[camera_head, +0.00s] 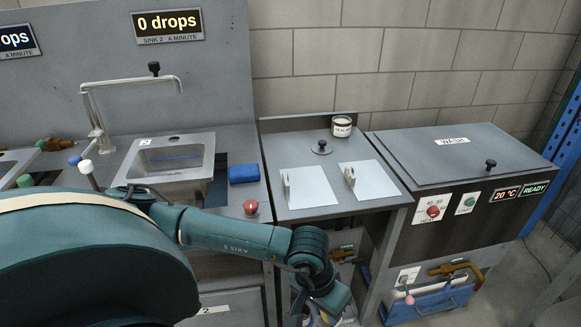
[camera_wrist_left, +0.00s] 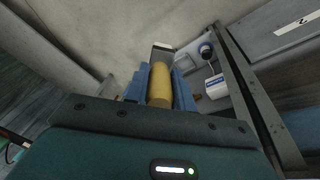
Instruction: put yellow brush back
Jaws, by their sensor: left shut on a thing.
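My left gripper (camera_wrist_left: 160,78) shows in the left wrist view, its blue fingers shut on the yellow brush (camera_wrist_left: 159,84). The yellow part is a smooth rounded handle pointing away from the wrist, with a pale flat piece at its far end. In the head view my left arm reaches across the sink front to the right and bends down before the rack table; the fingers and the brush cannot be made out there. My right gripper is in neither view.
A wash unit (camera_head: 455,160) is right. A white-and-blue item (camera_wrist_left: 216,87) lies near the gripper.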

